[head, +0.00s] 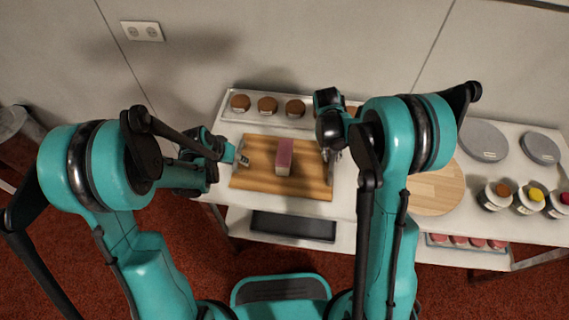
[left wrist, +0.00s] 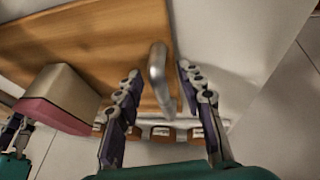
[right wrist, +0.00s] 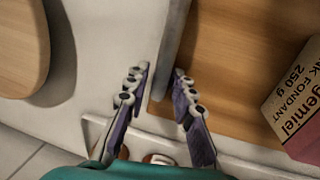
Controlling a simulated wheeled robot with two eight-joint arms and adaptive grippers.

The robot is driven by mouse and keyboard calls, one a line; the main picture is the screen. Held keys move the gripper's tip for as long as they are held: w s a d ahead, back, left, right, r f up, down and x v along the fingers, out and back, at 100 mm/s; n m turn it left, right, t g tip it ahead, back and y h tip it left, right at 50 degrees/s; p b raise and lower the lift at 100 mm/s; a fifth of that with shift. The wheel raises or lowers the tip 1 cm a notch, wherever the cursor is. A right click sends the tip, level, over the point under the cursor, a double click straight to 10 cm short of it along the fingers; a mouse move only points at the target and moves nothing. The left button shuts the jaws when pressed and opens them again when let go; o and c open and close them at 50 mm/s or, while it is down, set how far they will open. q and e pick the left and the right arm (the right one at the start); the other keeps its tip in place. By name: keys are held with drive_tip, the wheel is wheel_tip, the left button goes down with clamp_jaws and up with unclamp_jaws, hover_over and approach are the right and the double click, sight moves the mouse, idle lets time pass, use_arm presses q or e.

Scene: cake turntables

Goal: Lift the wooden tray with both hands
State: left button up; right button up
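The wooden tray (head: 253,179) lies flat on the white table, with a pink-topped fondant block (head: 284,157) standing on it. My left gripper (head: 243,159) is at the tray's left end. In the left wrist view its fingers (left wrist: 160,98) are spread on either side of a grey metal handle (left wrist: 157,75), with gaps visible. My right gripper (head: 331,155) is at the tray's right end. In the right wrist view its fingers (right wrist: 160,85) are apart, with a grey handle (right wrist: 173,45) between them. Contact there is unclear.
A white tray (head: 227,115) with several brown round items stands behind the wooden tray. A round wooden board (head: 437,190), grey discs (head: 483,141) and several jars (head: 527,201) are to the right. A dark tray (head: 293,227) sits on the lower shelf.

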use_arm(q)
drive_tip(key=c, duration=0.4)
use_arm(e)
drive_tip(key=c, duration=0.4)
use_arm(q)
clamp_jaws()
use_arm(e)
clamp_jaws()
use_arm(q)
drive_tip(key=shift+d, duration=0.1)
use_arm(e)
drive_tip(key=shift+a, duration=0.1)
use_arm(q)
drive_tip(key=shift+r, duration=0.15)
use_arm(e)
drive_tip(key=shift+r, duration=0.1)
